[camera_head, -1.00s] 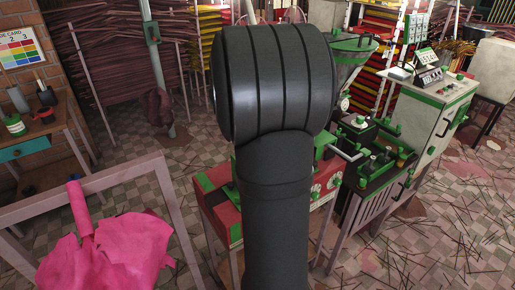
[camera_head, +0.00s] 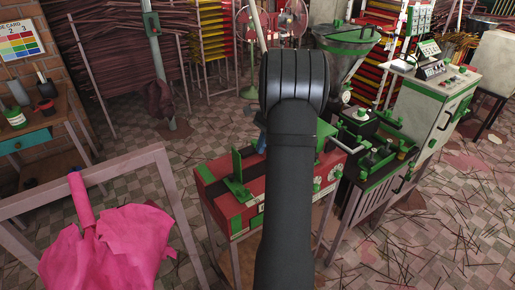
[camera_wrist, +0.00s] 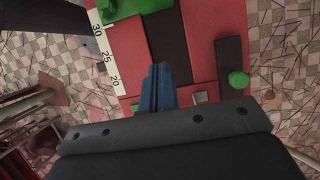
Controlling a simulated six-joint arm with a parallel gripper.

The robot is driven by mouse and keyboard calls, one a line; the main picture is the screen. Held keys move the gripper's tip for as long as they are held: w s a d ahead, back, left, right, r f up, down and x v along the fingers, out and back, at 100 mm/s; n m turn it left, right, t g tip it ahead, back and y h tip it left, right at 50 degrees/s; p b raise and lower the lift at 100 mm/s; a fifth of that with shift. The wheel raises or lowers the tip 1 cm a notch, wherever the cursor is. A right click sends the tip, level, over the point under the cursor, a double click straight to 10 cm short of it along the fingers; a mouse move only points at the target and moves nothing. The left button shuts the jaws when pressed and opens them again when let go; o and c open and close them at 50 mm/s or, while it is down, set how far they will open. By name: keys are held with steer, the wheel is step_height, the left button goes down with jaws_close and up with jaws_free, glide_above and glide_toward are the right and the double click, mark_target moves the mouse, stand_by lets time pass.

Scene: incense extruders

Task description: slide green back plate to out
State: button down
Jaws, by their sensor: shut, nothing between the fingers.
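A red machine bed (camera_head: 222,215) stands on a stand in the middle of the head view. An upright green plate (camera_head: 237,162) with a green foot rises from its top, left of my arm; I take it to be the back plate. In the head view my arm hides most of the gripper.
A green knob (camera_wrist: 238,80) stands on the right of the bed in the wrist view. A dark machine with green fittings (camera_head: 375,160) and a funnel (camera_head: 345,50) are right of my arm. A pink cloth (camera_head: 110,245) hangs on a frame at front left.

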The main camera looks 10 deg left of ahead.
mark_target(230, 184)
steer(key=x, duration=0.7)
steer(key=shift+s+f, duration=0.1)
steer(key=shift+f, duration=0.1)
steer(key=shift+s+a, duration=0.9)
steer(key=shift+a, duration=0.1)
steer(key=shift+s+a, duration=0.45)
steer(key=shift+a, duration=0.05)
steer(key=s+a, duration=0.4)
steer(key=shift+s+a, duration=0.25)
steer(key=w+d, duration=0.3)
steer(key=shift+w+d, duration=0.1)
steer(key=shift+d, duration=0.05)
steer(key=v, duration=1)
steer(key=shift+s+a, duration=0.2)
steer(key=shift+a, duration=0.05)
